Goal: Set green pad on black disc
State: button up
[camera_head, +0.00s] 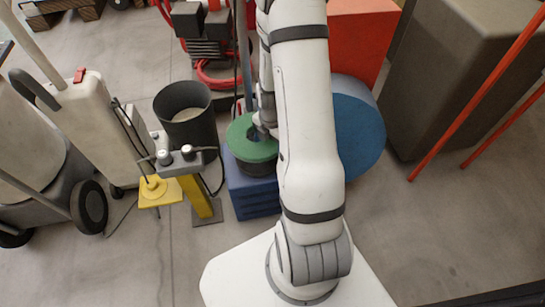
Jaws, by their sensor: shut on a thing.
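The green pad (245,144) is a flat round disc seen from above, left of my arm. My gripper (262,131) is at the pad's upper right part and is shut on it; its fingertips are mostly hidden by my arm. The black disc (256,169) shows as a dark round edge just under the pad, on top of a blue stack (252,201). The pad looks roughly level and covers most of the disc. I cannot tell whether the pad touches the disc or hovers slightly above it.
A dark bucket (204,133) stands close left of the pad. A yellow post with a grey handle (187,161) is at lower left. A blue drum (357,130) and an orange-red box (362,42) are right of my arm. Floor is clear at lower right.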

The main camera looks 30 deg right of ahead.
aim_at(273, 163)
jog(key=shift+s+d+f+n+b, duration=0.1)
jog(key=shift+f+n+b, duration=0.15)
jog(key=shift+f, duration=0.25)
jog(key=shift+s+d+f+n+b, duration=0.1)
jog(key=shift+f+n+b, duration=0.15)
jog(key=shift+f, duration=0.25)
jog(key=shift+f+b, duration=2.15)
jog(key=shift+f, duration=0.6)
jog(key=shift+f+b, duration=0.35)
jog(key=shift+f, duration=0.25)
jog(key=o, duration=0.7)
jog(key=shift+r+p, duration=4.3)
jog(key=shift+r, duration=1.25)
